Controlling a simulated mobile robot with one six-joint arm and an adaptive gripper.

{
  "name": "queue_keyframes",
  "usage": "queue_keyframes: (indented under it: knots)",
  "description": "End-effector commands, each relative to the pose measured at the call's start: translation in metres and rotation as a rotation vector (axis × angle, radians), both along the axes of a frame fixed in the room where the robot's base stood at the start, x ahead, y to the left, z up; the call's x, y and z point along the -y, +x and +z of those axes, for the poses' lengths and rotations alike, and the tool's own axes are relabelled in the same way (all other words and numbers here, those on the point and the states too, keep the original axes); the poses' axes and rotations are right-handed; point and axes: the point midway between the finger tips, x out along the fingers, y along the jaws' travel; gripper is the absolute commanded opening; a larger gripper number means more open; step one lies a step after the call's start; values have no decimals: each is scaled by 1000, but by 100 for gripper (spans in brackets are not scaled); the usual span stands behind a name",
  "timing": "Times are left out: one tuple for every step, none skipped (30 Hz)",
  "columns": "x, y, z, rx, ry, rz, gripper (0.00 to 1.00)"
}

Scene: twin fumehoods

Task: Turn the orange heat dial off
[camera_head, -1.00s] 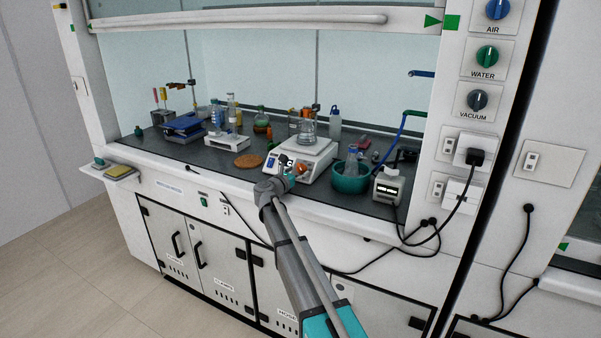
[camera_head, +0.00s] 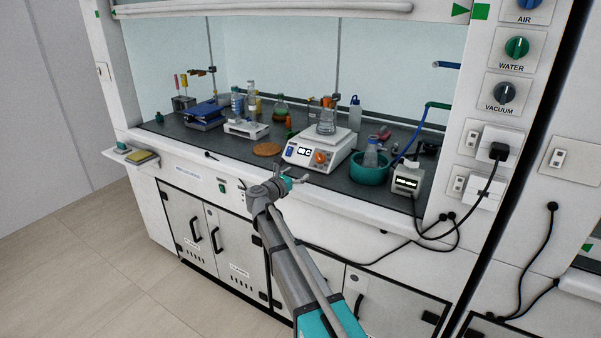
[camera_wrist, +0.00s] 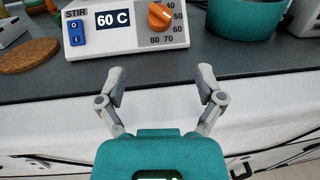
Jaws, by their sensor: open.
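The orange heat dial (camera_head: 320,157) is on the front panel of a white hotplate stirrer (camera_head: 344,145) on the dark bench. In the wrist view the dial (camera_wrist: 160,16) shows at the top, right of a display (camera_wrist: 113,20) reading 60 C, with numbers from 40 to 80 around its right and lower side. A blue STIR switch (camera_wrist: 76,32) is at the panel's left. My gripper (camera_head: 296,182) is open and empty, in front of the bench edge, below and short of the dial. Its fingers (camera_wrist: 162,88) are spread apart in the wrist view and touch nothing.
A flask (camera_head: 327,120) stands on the hotplate. A teal bowl (camera_head: 369,173) with glassware is close on its right, then a small white device (camera_head: 406,181) with a cord. A cork mat (camera_head: 267,149) lies left of the hotplate. The space before the bench edge is clear.

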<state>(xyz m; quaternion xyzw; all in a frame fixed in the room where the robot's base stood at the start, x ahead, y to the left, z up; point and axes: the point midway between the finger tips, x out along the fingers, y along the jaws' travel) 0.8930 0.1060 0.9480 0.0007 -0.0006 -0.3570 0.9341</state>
Motion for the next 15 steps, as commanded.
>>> queue_keyframes:
  knots:
    - [-1, -1, 0, 0, 0, 0, 87]
    - [-1, -1, 0, 0, 0, 0, 87]
    - [-1, -1, 0, 0, 0, 0, 87]
    - [-1, 0, 0, 0, 0, 0, 87]
    - [-1, -1, 0, 0, 0, 0, 87]
    - [-1, -1, 0, 0, 0, 0, 87]
    - [-1, 0, 0, 0, 0, 0, 87]
    - [-1, 0, 0, 0, 0, 0, 87]
    - [-1, 0, 0, 0, 0, 0, 86]
    - [0, 0, 0, -1, -1, 1, 86]
    - [0, 0, 0, -1, -2, 3, 86]
    - [0, 0, 1, -2, -6, 6, 86]
    - [0, 0, 1, -3, -12, 11, 86]
    - [0, 0, 2, -5, -19, 17, 86]
    - [0, 0, 3, -7, -31, 27, 86]
